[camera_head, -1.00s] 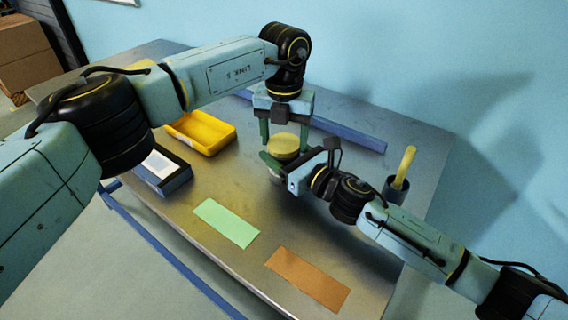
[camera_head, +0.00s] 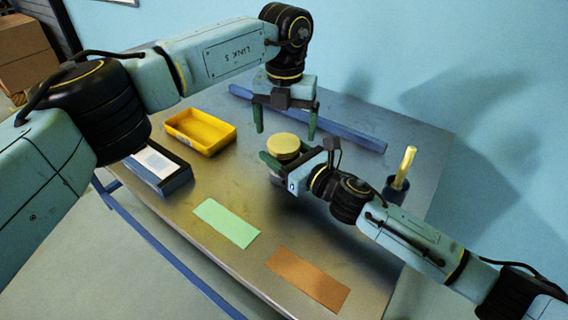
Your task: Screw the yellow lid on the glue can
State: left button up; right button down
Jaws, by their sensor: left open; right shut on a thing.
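The can's body is mostly hidden by the lid and by my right gripper (camera_head: 284,162), which is shut on the can from the front right. How far the lid is turned down I cannot tell. My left gripper (camera_head: 286,131) points down above and behind the lid. It is open and empty, with its two fingers spread wide and apart from the lid.
A yellow tray (camera_head: 203,143) and a dark blue box (camera_head: 177,182) stand on the left of the metal table. A green sheet (camera_head: 226,222) and a brown sheet (camera_head: 307,278) lie in front. A dark cup (camera_head: 395,191) holds a yellow-handled tool at right. A blue bar (camera_head: 340,137) runs behind.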

pick_arm(q)
notch_tip(320, 180, up, 9)
jog(key=shift+a, duration=0.15)
pick_arm(e)
jog(key=shift+c, duration=1.2)
grip_release()
jog(key=shift+d, duration=0.1)
pick_arm(q)
jog(key=shift+r+p, duration=0.65)
jog(key=shift+p, duration=0.05)
pick_arm(e)
jog(key=v, duration=1.3)
jog(key=shift+s+d, duration=0.1)
jog(key=shift+s, duration=0.05)
pick_arm(q)
jog(key=shift+r, duration=0.1)
pick_arm(e)
jog(key=shift+r, duration=0.1)
